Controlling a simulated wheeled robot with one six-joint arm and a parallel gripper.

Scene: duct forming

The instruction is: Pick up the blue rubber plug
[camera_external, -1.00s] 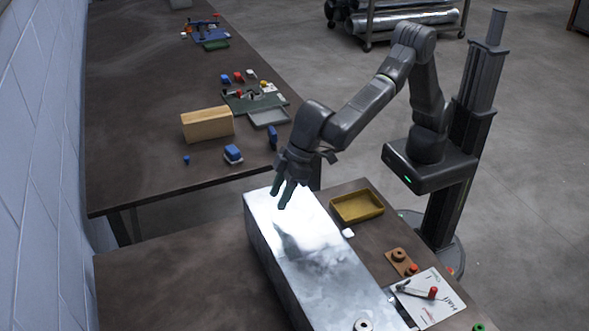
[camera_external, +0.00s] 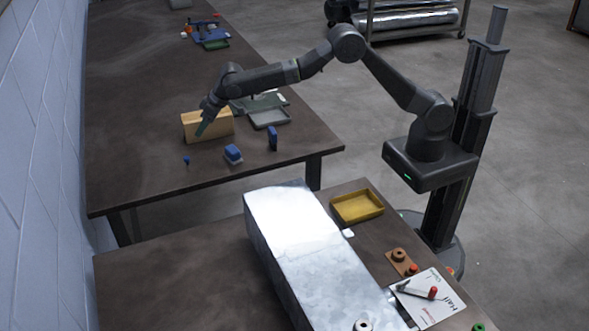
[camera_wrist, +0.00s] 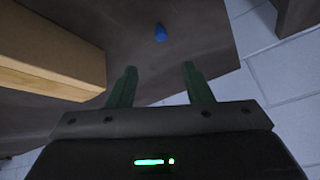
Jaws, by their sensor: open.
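The blue rubber plug (camera_external: 186,160) is a small blue piece standing on the far table, left of the blue-and-white block. It also shows in the wrist view (camera_wrist: 160,33), at the top middle, beyond the fingertips and roughly between them. My gripper (camera_external: 201,131) is above the far table, in front of the wooden block and to the right of the plug. In the wrist view its two green fingers (camera_wrist: 158,72) are spread apart with nothing between them. The gripper is apart from the plug.
A wooden block (camera_external: 220,126) stands close beside my gripper; it fills the left of the wrist view (camera_wrist: 45,62). A grey tray (camera_external: 268,119) lies behind. The table's left part is clear.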

